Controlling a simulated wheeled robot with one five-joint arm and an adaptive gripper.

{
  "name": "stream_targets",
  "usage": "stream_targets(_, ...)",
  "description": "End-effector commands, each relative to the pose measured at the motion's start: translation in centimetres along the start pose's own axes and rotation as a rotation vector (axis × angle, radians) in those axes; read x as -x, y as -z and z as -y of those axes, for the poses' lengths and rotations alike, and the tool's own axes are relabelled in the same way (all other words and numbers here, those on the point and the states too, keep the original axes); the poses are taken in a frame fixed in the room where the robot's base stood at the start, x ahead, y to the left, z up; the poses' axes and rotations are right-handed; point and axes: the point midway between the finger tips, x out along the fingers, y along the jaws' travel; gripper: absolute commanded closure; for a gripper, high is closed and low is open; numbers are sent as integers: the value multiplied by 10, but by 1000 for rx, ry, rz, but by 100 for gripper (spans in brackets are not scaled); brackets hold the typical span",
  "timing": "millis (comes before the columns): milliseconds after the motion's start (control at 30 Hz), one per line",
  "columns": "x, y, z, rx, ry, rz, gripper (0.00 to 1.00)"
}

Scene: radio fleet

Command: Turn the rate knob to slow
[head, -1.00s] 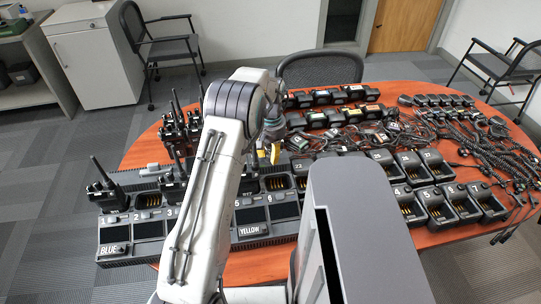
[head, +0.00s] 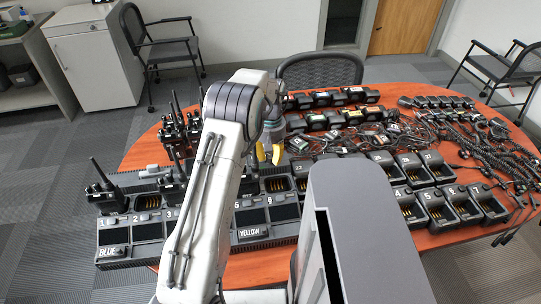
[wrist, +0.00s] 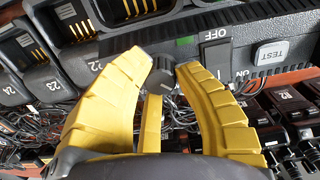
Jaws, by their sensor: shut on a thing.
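In the wrist view a small dark round knob (wrist: 164,74) sits on the side panel of the grey charger unit (wrist: 240,24). The yellow fingertips of my gripper (wrist: 169,72) are shut on the knob, one on each side. The knob's pointer and any slow marking are hard to make out. A green patch (wrist: 186,42) shows on the panel beside it. In the head view my gripper (head: 269,153) is at the far edge of the charger, past my arm. The knob is hidden there.
An OFF/ON rocker switch (wrist: 214,56) is close to the right fingertip, with a TEST button (wrist: 273,52) farther right. Cables and battery packs (wrist: 287,101) lie close by. Radios (head: 107,190) stand upright in the charger's left part.

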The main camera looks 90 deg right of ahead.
Motion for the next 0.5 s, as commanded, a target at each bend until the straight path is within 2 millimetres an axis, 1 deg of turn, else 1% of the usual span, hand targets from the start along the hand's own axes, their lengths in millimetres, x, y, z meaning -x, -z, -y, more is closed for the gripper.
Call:
stream_targets(33, -4, -2, 1, 1, 4, 9, 100)
stream_targets(100, -4, -2, 1, 1, 4, 9, 100)
stream_targets(133, -4, -2, 1, 1, 4, 9, 69)
stream_targets(433, -2, -1, 0, -1, 2, 4, 42)
stream_targets(500, -1, -1, 0, -1, 1, 3, 42)
